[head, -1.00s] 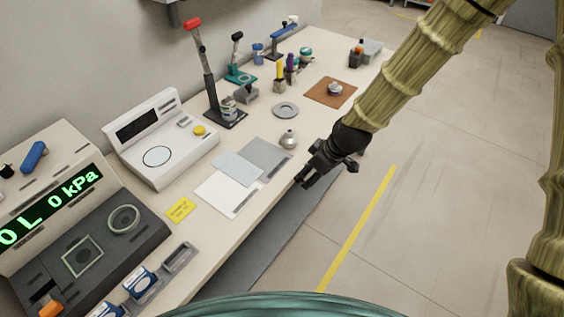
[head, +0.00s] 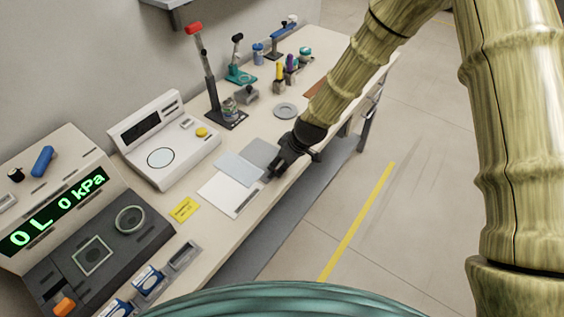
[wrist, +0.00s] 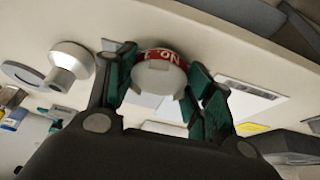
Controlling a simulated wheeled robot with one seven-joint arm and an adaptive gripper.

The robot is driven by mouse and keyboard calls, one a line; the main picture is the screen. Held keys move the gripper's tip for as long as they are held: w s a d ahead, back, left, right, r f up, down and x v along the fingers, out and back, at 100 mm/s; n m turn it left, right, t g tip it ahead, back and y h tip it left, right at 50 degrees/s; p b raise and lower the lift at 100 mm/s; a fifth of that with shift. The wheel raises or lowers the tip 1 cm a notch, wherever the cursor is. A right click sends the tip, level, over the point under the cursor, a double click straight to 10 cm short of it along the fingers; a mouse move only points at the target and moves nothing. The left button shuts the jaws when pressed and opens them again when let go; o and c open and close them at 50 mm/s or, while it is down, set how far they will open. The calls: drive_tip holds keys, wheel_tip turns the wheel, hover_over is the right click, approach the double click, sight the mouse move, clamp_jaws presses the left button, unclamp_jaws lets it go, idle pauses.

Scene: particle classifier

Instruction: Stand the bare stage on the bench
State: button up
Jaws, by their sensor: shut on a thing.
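My gripper (head: 274,172) is over the front part of the bench (head: 222,228), beside the pale sheets. In the wrist view its green-padded fingers stand on both sides of a small round pale grey stage (wrist: 160,78) with a red band marked "No.", and they are shut on it. The stage is hidden in the head view. In the wrist view the pale bench top lies behind the stage; I cannot tell whether they touch.
A grey sheet (head: 262,152), a light blue sheet (head: 238,168) and a white sheet (head: 222,192) lie by the gripper. A metal disc (head: 285,111) lies farther back. A silver knob (wrist: 70,62) shows in the wrist view. A white scale (head: 165,140) stands left.

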drive_tip(key=shift+f, duration=0.55)
drive_tip(key=shift+f, duration=0.45)
drive_tip(key=o, duration=1.1)
drive_tip(key=shift+r, duration=0.1)
drive_tip(key=shift+d+r, duration=0.1)
drive_tip(key=shift+r, duration=0.45)
drive_tip(key=b+v, duration=0.3)
drive_tip(key=v, duration=0.8)
drive_tip(key=shift+r, duration=0.3)
drive_tip(key=shift+s+d, duration=0.1)
drive_tip(key=shift+d, duration=0.05)
